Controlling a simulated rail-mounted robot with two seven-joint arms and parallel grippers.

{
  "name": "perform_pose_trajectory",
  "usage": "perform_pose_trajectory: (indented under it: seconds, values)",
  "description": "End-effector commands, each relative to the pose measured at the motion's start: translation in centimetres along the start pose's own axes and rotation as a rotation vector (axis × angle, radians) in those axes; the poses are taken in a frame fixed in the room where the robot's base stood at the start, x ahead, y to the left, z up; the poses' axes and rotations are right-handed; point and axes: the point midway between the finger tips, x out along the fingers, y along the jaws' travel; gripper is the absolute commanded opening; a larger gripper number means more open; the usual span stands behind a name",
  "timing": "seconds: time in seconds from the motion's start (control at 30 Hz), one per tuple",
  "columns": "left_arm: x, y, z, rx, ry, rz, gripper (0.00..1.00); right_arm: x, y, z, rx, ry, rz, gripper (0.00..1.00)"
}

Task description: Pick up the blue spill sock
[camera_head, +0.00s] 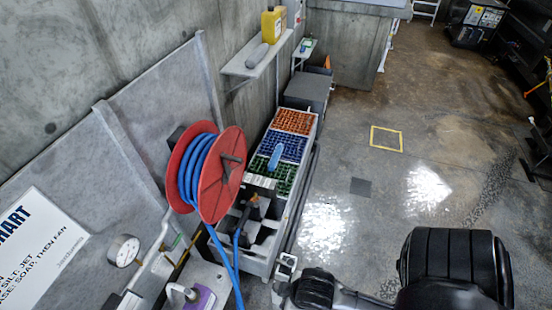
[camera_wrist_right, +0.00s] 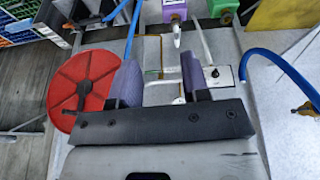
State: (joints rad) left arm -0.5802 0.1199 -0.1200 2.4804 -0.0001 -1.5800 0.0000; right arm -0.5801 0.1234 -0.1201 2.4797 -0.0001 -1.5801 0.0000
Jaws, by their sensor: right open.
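The blue spill sock appears to be the small light-blue piece (camera_head: 275,157) lying across the blue and green sections of a row of bins in the head view. I cannot make it out in the right wrist view. My right gripper (camera_wrist_right: 160,72) is open, with nothing between its two purple-grey fingers. It points toward a panel with pipes and bottles, beside the red hose reel. My left gripper is not in view.
A red reel (camera_head: 222,178) with blue hose stands left of the bins (camera_head: 292,148). A pressure gauge (camera_head: 123,250) is at lower left. Floor to the right is open.

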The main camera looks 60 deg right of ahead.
Motion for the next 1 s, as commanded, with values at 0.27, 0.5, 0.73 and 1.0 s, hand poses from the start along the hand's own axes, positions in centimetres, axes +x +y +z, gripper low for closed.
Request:
perform_pose_trajectory:
  seconds: [0.27,0.5,0.73,1.0]
  values:
    - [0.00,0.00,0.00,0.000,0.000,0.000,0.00,-0.02,-0.20,-0.05,0.006,0.001,-0.005,0.54]
    - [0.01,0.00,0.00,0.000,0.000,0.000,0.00,-0.02,-0.22,-0.06,0.007,0.002,-0.006,0.77]
    - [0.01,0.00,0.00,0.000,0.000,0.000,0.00,-0.02,-0.18,-0.05,0.006,0.001,-0.005,0.93]
    - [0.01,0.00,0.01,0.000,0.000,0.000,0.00,-0.02,0.03,0.00,-0.001,0.000,0.001,0.93]
